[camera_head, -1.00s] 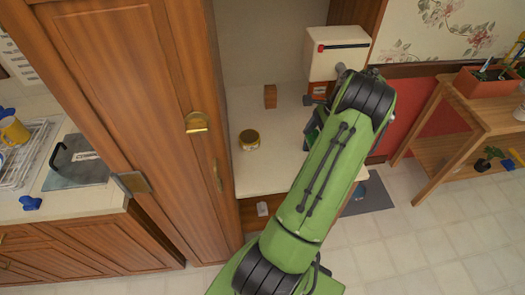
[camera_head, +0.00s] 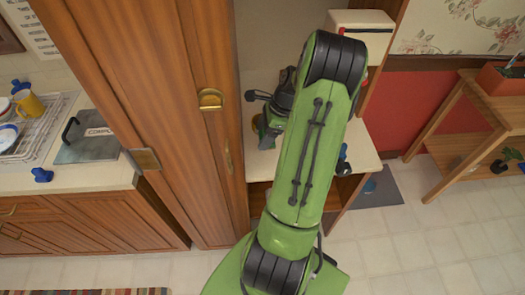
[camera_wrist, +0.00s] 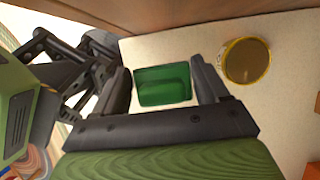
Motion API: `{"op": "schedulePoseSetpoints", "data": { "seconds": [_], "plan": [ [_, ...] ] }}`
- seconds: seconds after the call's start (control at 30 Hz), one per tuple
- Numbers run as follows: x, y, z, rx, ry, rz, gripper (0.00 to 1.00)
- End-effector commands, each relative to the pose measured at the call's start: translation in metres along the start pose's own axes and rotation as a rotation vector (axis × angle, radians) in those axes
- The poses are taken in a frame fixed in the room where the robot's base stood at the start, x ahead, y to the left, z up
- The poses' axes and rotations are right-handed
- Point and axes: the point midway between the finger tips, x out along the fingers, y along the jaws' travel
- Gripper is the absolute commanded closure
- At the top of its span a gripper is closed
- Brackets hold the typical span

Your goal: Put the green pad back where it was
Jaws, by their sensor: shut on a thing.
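The green pad (camera_wrist: 163,86) is a small dark green rectangle seen between the fingers in the wrist view. My gripper (camera_wrist: 161,84) is shut on it, with a dark finger at each side. The cream counter top (camera_wrist: 278,100) lies beneath; I cannot tell how high the pad is above it. In the head view my gripper (camera_head: 272,112) is over the left part of the counter, near the tall cabinet. My arm covers much of the counter there, and I cannot make out the pad.
A round yellow-rimmed tin (camera_wrist: 246,61) stands on the counter close to the right finger. The tall wooden cabinet (camera_head: 150,110) borders the counter on the left. A white box (camera_head: 345,22) stands at the back right, partly behind my arm.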

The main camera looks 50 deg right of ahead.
Motion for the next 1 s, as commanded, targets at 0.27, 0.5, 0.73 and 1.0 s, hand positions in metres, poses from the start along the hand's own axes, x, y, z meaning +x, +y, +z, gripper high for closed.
{"op": "schedulePoseSetpoints", "data": {
  "seconds": [0.27,0.5,0.73,1.0],
  "plan": [
    [0.042,0.001,-0.018,0.000,-0.001,0.002,0.51],
    [0.080,0.000,-0.030,-0.002,-0.001,0.001,0.51],
    [0.081,0.000,-0.030,-0.002,0.000,-0.001,0.51],
    [0.082,0.000,-0.031,-0.001,0.000,0.000,0.01]
  ]
}}
